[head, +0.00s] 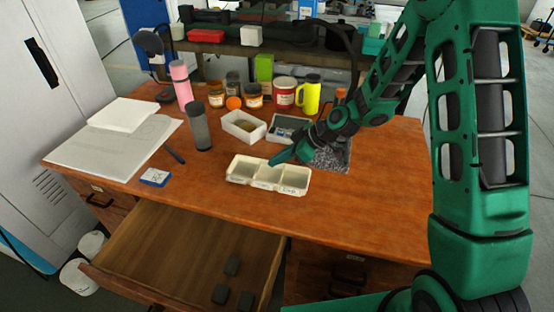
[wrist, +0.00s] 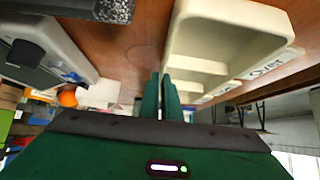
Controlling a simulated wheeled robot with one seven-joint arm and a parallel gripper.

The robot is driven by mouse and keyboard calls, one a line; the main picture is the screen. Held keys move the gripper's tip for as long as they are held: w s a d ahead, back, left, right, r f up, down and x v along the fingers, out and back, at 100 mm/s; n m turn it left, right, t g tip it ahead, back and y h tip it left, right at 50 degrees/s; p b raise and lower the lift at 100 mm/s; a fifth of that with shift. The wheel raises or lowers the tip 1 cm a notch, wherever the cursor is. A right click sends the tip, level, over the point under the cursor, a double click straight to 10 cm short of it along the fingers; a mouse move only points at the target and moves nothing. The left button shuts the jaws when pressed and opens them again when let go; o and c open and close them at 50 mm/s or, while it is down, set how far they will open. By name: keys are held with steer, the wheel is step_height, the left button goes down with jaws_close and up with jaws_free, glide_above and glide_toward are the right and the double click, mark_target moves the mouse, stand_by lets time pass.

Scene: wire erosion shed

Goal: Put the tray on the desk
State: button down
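The cream tray (head: 268,176) has three compartments in a row and labels along its near side. It sits level at the front middle of the wooden desk (head: 370,210); I cannot tell whether it touches the top. My gripper (head: 276,161) comes from the right, at the tray's back wall. In the wrist view, the gripper's fingers (wrist: 164,84) are close together with the edge of the tray (wrist: 205,40) between them. They look shut on that wall, though the contact itself is partly hidden.
An open drawer (head: 175,250) with several dark blocks juts out below the desk's front edge. A grey bottle (head: 199,127), a white bin (head: 243,126) and a blue-and-white box (head: 155,177) stand around the tray. The desk's right front is clear.

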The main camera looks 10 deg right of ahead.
steer(key=shift+f, duration=0.1)
steer(key=c, duration=2)
jaws_free()
steer(key=v, duration=1.1)
steer(key=shift+d+r, duration=0.1)
steer(key=shift+r, duration=0.15)
steer(key=shift+s+d+r, duration=0.15)
steer(key=shift+d+r, duration=0.1)
